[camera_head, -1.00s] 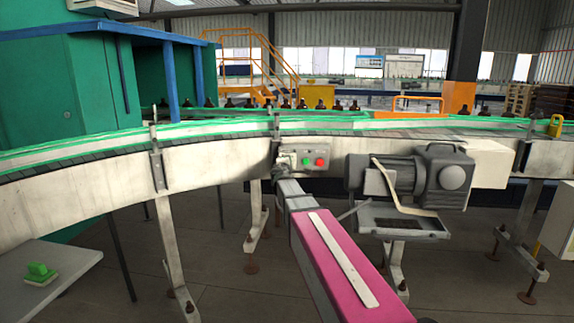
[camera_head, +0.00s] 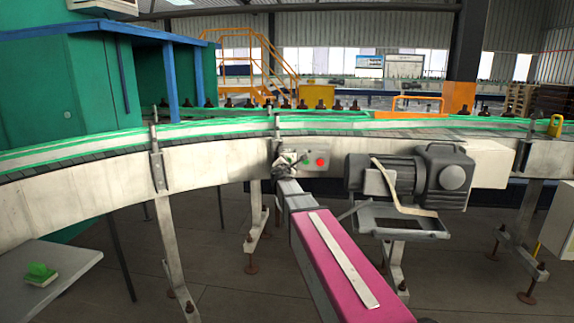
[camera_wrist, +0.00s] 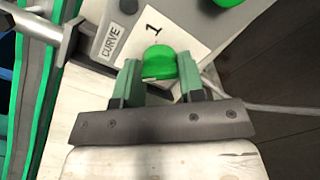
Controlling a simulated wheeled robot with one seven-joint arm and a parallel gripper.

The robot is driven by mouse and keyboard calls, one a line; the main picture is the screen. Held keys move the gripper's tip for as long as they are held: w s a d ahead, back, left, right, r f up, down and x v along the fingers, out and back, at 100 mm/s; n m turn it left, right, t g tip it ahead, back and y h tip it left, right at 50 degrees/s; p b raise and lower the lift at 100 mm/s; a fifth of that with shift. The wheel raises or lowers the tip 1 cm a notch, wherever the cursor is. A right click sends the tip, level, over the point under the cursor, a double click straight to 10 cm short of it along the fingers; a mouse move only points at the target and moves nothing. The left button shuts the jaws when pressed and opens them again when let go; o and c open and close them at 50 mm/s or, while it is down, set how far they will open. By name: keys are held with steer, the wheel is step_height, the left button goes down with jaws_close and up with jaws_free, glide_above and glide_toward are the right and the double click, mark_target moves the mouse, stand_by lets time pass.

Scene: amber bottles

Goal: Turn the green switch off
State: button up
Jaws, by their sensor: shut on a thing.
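The green switch (camera_wrist: 160,62) is a round green knob on a grey control box (camera_wrist: 120,25) with a white label reading "1" and a "CURVE" plate. In the wrist view, my gripper (camera_wrist: 160,75) has one finger on each side of the knob and is shut on it. In the head view, my gripper (camera_head: 293,160) is at the left part of the control box (camera_head: 323,152) on the conveyor's side and hides that part. A red button (camera_head: 320,162) shows to its right. The switch's exact turn angle is hard to tell.
The conveyor (camera_head: 220,160) with green rails runs across the view. A grey motor (camera_head: 410,178) hangs just right of the box. A grey table (camera_head: 70,262) at lower left bears a green-topped block (camera_head: 41,271). A second green part (camera_wrist: 228,2) shows at the wrist view's top edge.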

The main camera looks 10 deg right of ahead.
stand_by(0.4)
steer(key=o, duration=0.9)
steer(key=shift+s, duration=0.15)
steer(key=v, duration=1)
steer(key=shift+s+a, duration=0.15)
steer(key=shift+s, duration=0.15)
